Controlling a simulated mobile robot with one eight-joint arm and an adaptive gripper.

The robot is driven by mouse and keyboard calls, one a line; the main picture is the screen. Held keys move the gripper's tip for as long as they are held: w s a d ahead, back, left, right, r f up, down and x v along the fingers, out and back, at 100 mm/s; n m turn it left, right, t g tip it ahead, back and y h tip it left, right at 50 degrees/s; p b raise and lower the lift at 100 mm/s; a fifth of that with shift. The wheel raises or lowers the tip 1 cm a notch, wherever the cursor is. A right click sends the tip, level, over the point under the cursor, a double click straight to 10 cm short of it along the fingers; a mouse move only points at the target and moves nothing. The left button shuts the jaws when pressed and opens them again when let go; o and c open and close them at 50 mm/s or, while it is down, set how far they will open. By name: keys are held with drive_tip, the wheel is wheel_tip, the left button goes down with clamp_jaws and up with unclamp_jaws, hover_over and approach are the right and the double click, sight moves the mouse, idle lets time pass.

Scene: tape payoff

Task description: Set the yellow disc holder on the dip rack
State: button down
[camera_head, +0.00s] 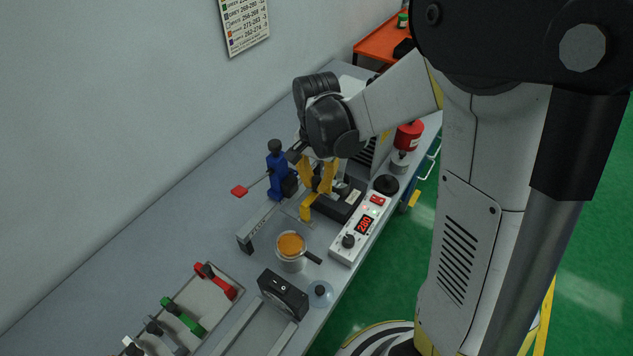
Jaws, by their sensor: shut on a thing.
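My gripper (318,168), in the upper middle of the head view, points down and is shut on the yellow disc holder (307,208). The yellow holder hangs below the jaws, above the bench; its upper part is partly hidden by my gripper, and I cannot make out a disc. A grey bar with marks along it (262,222), which looks like the dip rack, lies just left of and below the holder. The far part of this bar is hard to see. I cannot tell whether the holder touches it.
A pot of orange liquid (290,242) stands in front of the holder. A white control box (358,232) is to its right, a blue stand with a red paddle (277,169) to its left. A tray (225,313) holds several coloured holders. A black switch box (283,293) stands nearby.

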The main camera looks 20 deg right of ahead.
drive_tip(key=shift+f, duration=0.2)
drive_tip(key=c, duration=0.8)
unclamp_jaws()
drive_tip(key=shift+r, duration=0.1)
drive_tip(key=shift+r+p, duration=2.35)
drive_tip(key=shift+r, duration=1.1)
